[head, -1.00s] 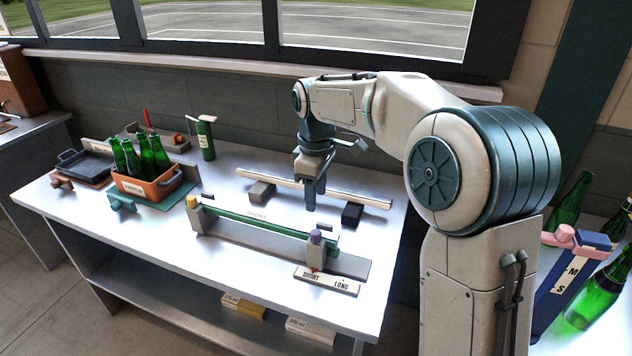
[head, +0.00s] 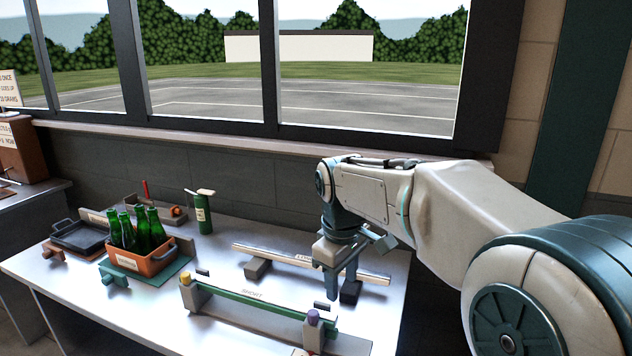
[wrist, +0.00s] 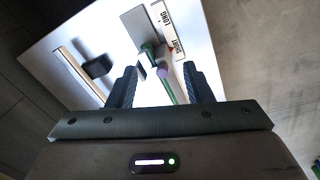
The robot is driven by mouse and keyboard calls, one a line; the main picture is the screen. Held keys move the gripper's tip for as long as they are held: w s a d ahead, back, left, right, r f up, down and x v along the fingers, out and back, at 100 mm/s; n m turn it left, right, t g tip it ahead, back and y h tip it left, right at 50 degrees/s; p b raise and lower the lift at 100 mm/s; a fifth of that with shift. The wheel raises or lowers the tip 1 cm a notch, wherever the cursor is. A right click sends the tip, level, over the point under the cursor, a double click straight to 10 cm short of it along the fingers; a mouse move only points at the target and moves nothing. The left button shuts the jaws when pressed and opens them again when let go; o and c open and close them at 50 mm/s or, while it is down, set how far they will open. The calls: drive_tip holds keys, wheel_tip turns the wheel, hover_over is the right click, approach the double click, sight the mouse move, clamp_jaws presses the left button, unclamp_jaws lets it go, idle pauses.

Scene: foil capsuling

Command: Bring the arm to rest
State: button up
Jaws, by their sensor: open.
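My gripper (head: 335,283) hangs over the right part of the steel table (head: 222,263), near the right ends of a silver bar and a green bar. In the wrist view its two dark fingers (wrist: 162,88) are apart with nothing gripped. The green bar's purple-capped end (wrist: 163,73) shows between and beyond them. My arm reaches in from the right with its elbow bent. The head view does not show whether the fingertips touch anything.
An orange crate (head: 157,265) of green bottles and a dark tray (head: 80,237) stand at the left. A green cylinder (head: 203,214) stands at the back. A window sill runs behind.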

drive_tip(key=s+d+f+m+t, duration=0.1)
drive_tip(key=s+d+f+m, duration=0.2)
drive_tip(key=s, duration=0.6)
drive_tip(key=s+d+f+m+t, duration=0.1)
drive_tip(key=s+d+f+m, duration=0.3)
drive_tip(key=s+d+m, duration=0.3)
drive_tip(key=s, duration=0.2)
drive_tip(key=shift+s+d, duration=0.15)
drive_tip(key=shift+s, duration=0.15)
idle(0.7)
drive_tip(key=shift+c, duration=1.1)
